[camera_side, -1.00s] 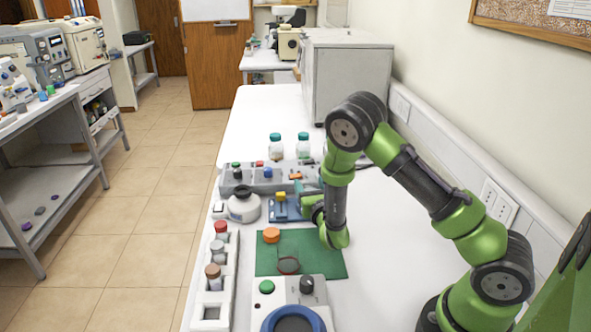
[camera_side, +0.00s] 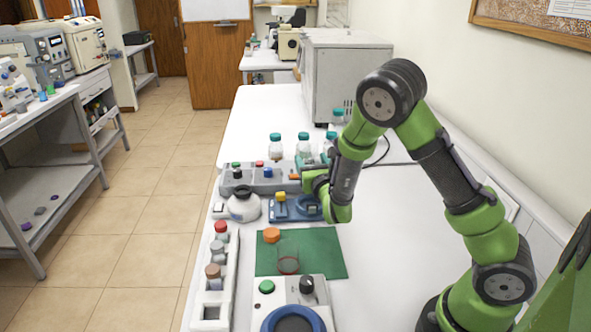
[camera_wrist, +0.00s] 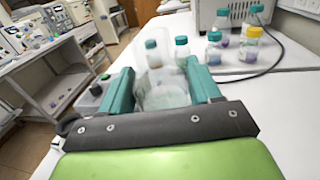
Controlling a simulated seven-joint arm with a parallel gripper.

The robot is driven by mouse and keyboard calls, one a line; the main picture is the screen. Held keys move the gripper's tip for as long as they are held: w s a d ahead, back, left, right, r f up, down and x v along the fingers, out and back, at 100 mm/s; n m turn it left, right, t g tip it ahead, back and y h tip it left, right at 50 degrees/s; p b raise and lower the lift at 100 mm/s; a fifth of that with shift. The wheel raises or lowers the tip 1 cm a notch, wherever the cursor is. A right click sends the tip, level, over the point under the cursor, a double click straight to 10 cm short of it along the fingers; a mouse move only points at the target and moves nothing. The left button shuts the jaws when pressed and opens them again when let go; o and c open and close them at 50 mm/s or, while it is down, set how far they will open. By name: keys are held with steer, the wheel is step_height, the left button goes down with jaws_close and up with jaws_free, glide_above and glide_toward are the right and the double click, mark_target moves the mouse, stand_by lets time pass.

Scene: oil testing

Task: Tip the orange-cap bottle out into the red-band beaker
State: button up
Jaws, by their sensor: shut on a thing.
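My gripper (camera_side: 312,186) is shut on a clear glass vessel (camera_wrist: 162,96). In the wrist view the vessel stands between the teal fingers with no cap visible on it. I cannot tell its contents, and it is too faint to make out in the side view. The orange cap (camera_side: 271,235) lies on the green mat (camera_side: 322,250) with no bottle visible under it. The red-band beaker (camera_side: 288,266) is clear and stands upright on the mat, right of and nearer the camera than the cap. My gripper is beyond the mat, above the blue device's area.
A white rack (camera_side: 219,285) with several vials is left of the mat. Teal-capped bottles (camera_side: 303,146) are farther back. A blue-topped instrument (camera_side: 293,318) is in front.

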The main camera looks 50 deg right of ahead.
steer(key=d, duration=0.3)
steer(key=shift+d+f+n+y, duration=0.2)
steer(key=shift+d+n+y, duration=0.1)
steer(key=shift+y, duration=0.1)
steer(key=a+n+t+y, duration=0.1)
steer(key=y, duration=0.1)
steer(key=w+a+n+t+y, duration=0.1)
steer(key=y, duration=0.1)
steer(key=a+n+t+y, duration=0.1)
steer(key=shift+w+a+n+y, duration=0.15)
steer(key=shift+w+n+y, duration=0.25)
steer(key=s+a+n+g+y, duration=0.45)
steer(key=a+n+y, duration=0.65)
steer(key=a+y, duration=0.35)
steer(key=s+a+f+m+g+h, duration=0.1)
steer(key=s+g+h, duration=0.3)
steer(key=g, duration=0.6)
steer(key=s+a+f+m+g+h, duration=0.1)
steer(key=s+g+h, duration=0.3)
steer(key=g, duration=0.6)
steer(key=shift+s+a, duration=0.85)
steer(key=shift+s, duration=0.15)
